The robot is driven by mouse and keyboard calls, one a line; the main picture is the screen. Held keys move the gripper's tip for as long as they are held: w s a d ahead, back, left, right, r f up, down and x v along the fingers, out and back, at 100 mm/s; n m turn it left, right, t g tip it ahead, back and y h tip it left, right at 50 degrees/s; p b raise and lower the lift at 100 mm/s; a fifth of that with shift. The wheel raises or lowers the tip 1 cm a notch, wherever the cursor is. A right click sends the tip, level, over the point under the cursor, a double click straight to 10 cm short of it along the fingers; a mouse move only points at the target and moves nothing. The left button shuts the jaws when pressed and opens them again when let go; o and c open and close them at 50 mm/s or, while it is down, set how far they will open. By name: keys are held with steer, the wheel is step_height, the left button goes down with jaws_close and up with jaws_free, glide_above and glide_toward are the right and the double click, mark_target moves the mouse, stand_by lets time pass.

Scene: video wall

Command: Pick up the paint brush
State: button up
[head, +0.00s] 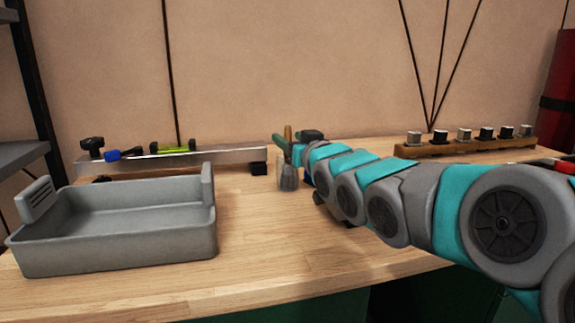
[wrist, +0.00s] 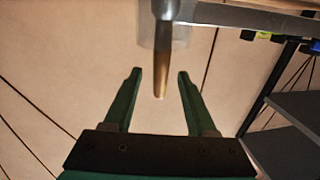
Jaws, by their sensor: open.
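The paint brush stands in a small clear container (head: 288,178) on the wooden table, its brown handle (head: 288,132) pointing up. In the wrist view, which looks inverted, the handle (wrist: 162,75) reaches down from the translucent container (wrist: 150,28) into the gap between my fingers. My gripper (wrist: 160,80) is open, with one green finger on each side of the handle and visible space on both sides. In the head view my gripper (head: 286,147) is at the handle, above the container. The bristle end is not clearly visible.
A grey tray (head: 130,246) stands at the front left of the wooden table (head: 285,250). Behind it lies a metal bar (head: 215,158) with a yellow-green level and a blue-handled tool. A wooden rack of sockets (head: 465,146) stands at the back right. The table's front middle is clear.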

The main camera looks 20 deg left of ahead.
steer(key=x, duration=0.4)
steer(key=shift+w+a+r+p, duration=0.2)
steer(key=shift+a+r+p, duration=0.05)
steer(key=shift+p, duration=0.1)
jaws_close()
stand_by(1.2)
